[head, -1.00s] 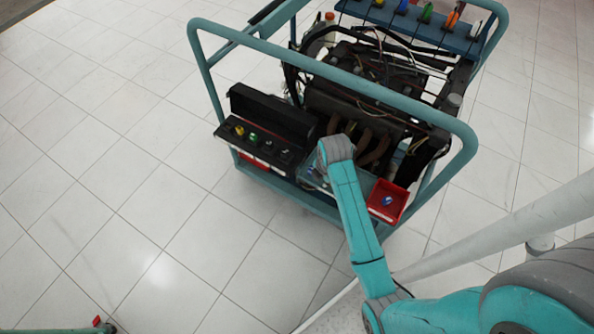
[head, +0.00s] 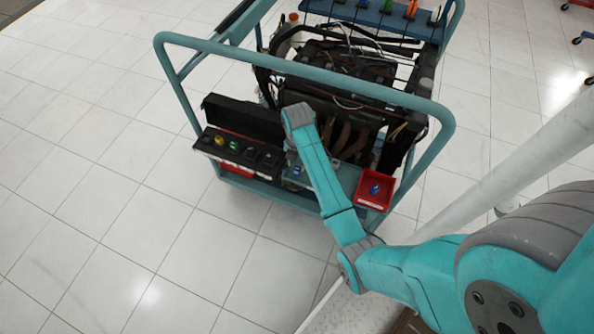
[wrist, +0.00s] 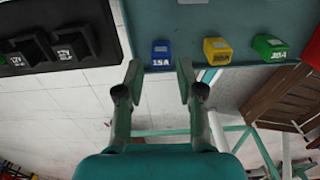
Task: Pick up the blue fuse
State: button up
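The blue fuse, marked 15A, lies on the teal shelf in the wrist view (wrist: 162,52) and also shows beside my arm in the head view (head: 296,170). My gripper (wrist: 159,80) is open and empty. Its two fingertips stand apart, one to each side of the blue fuse's line and just short of it in the picture; I see no contact. In the head view my arm's end is over the shelf (head: 345,177), and the gripper's fingers are not clearly visible.
A yellow fuse (wrist: 217,50) and a green fuse (wrist: 271,47) lie right of the blue one. A black socket box (head: 262,118) stands left of the shelf. A red tray (head: 386,202) with a blue item (head: 375,189) is at right. The cart's teal rail (head: 300,68) runs above.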

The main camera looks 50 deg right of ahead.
aim_at(297, 168)
notch_tip(297, 168, down, 5)
jog(key=shift+s+a, duration=0.1)
dwell(0.3)
jog(key=c, duration=0.6)
jog(key=shift+r, duration=0.15)
